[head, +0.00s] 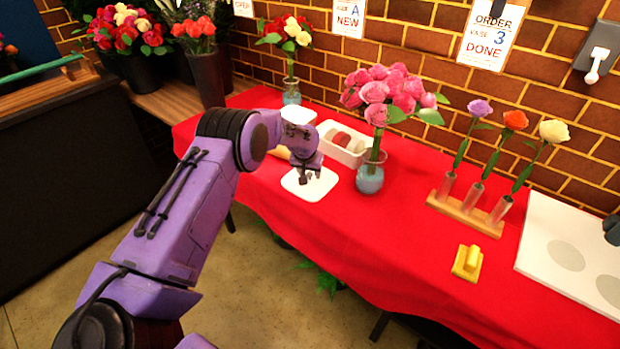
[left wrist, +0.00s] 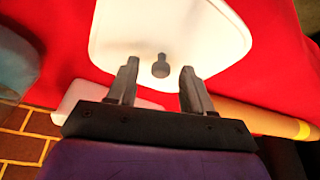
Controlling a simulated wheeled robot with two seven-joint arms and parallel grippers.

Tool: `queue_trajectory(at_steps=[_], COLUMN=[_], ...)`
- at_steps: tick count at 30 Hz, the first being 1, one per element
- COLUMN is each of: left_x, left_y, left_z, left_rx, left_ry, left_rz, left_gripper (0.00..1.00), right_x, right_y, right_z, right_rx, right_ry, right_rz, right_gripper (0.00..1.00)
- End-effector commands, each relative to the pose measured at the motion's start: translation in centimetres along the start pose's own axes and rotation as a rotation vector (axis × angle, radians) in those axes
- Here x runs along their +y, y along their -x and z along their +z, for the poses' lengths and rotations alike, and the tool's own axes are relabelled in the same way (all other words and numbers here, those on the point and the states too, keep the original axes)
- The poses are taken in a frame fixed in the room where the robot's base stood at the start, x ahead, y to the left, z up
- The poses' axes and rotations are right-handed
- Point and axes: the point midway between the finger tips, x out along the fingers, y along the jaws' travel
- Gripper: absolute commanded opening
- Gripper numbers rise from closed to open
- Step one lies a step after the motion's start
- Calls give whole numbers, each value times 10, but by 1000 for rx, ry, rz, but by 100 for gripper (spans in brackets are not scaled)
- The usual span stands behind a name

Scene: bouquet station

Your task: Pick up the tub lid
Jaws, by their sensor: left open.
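The tub lid (head: 312,187) is a white rounded square lying flat on the red tablecloth, left of the vase of pink roses. In the left wrist view the lid (left wrist: 205,35) has a small dark grey knob (left wrist: 160,66) at its middle. My left gripper (head: 309,177) is above the lid and partly covers it in the head view. In the left wrist view its two fingers (left wrist: 158,88) are apart, with the knob showing between and beyond their tips. Nothing is held. Whether the fingers are level with the knob I cannot tell. My right gripper is not clearly seen.
A white tub (head: 343,154) with reddish and pale items stands behind the lid. A glass vase (head: 370,180) of pink roses stands close on its right. A wooden rack (head: 466,213) with three flowers and a yellow block (head: 467,262) are farther right. The front cloth is clear.

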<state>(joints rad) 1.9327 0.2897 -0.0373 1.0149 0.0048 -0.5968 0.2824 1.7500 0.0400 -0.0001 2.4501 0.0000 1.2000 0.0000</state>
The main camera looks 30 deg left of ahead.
Motion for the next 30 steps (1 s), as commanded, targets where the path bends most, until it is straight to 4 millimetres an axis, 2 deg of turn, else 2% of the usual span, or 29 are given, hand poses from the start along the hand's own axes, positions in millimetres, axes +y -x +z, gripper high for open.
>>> queue_trajectory(at_steps=[7,9,12,24,28,30], left_x=[0,0,-1,-1,-1,6], left_y=[-3,-3,-3,2,20,42], left_z=[0,0,0,-2,-11,-9], left_rx=[1,1,1,3,6,4], left_ry=[1,1,1,2,3,-1], left_rz=[1,0,0,0,1,3], left_gripper=[51,28,0,0,0,0], right_x=[0,0,0,0,-1,-1], right_y=[0,0,0,-3,-12,-12], right_z=[0,0,0,1,5,5], right_rx=[0,0,0,0,0,0], right_ry=[0,0,0,0,0,0], right_rz=[0,0,0,0,0,0], right_gripper=[47,47,47,47,47,47])
